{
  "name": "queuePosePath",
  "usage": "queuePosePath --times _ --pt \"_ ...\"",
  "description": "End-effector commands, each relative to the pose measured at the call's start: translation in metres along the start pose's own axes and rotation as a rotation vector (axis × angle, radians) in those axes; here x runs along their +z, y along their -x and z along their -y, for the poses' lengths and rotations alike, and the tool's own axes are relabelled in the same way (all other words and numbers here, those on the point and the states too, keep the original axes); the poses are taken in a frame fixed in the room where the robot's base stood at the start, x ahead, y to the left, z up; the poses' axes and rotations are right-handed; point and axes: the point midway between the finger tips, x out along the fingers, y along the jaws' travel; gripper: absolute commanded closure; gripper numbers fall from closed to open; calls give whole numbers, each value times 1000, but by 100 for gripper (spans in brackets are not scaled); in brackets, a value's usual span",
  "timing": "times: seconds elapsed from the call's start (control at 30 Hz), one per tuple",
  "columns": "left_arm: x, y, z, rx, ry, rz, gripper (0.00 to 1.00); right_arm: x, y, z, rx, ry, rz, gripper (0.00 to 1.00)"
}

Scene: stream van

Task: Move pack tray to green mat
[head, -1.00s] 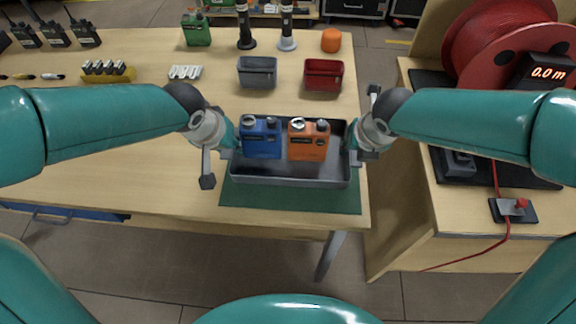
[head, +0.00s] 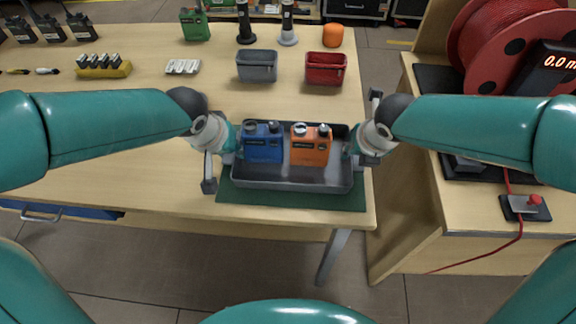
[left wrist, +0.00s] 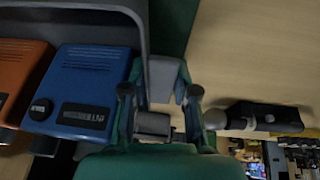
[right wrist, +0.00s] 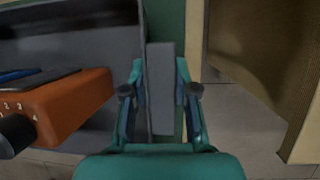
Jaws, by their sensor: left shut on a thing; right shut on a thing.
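The grey pack tray (head: 290,184) holds a blue pack (head: 262,143) and an orange pack (head: 310,146), both upright side by side. It sits over the green mat (head: 290,200), whose front strip shows; I cannot tell if the tray touches it. My left gripper (head: 232,155) is shut on the tray's left end wall. My right gripper (head: 355,158) is shut on the right end wall. The left wrist view shows the tray rim (left wrist: 147,70) between the fingers, beside the blue pack (left wrist: 93,92). The right wrist view shows the tray wall (right wrist: 160,85) between the fingers.
A grey bin (head: 257,66) and a red bin (head: 326,69) stand behind the tray. A yellow holder (head: 104,68) and a white battery piece (head: 183,67) lie at back left. A cable reel (head: 510,45) stands on the right bench. The table's left front is clear.

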Motion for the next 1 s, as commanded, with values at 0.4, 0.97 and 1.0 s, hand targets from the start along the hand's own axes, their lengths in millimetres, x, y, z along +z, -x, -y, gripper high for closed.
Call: queuePosePath --times 0.4,0.97,1.0 --pt "3 -6 2 -3 0 1 46 -3 -7 2 -4 1 -2 47" --pt "1 45 1 -1 0 -5 46 -3 -6 1 -1 1 -1 47" --pt "1 54 1 0 1 -6 46 -3 -6 1 -1 1 -1 47"
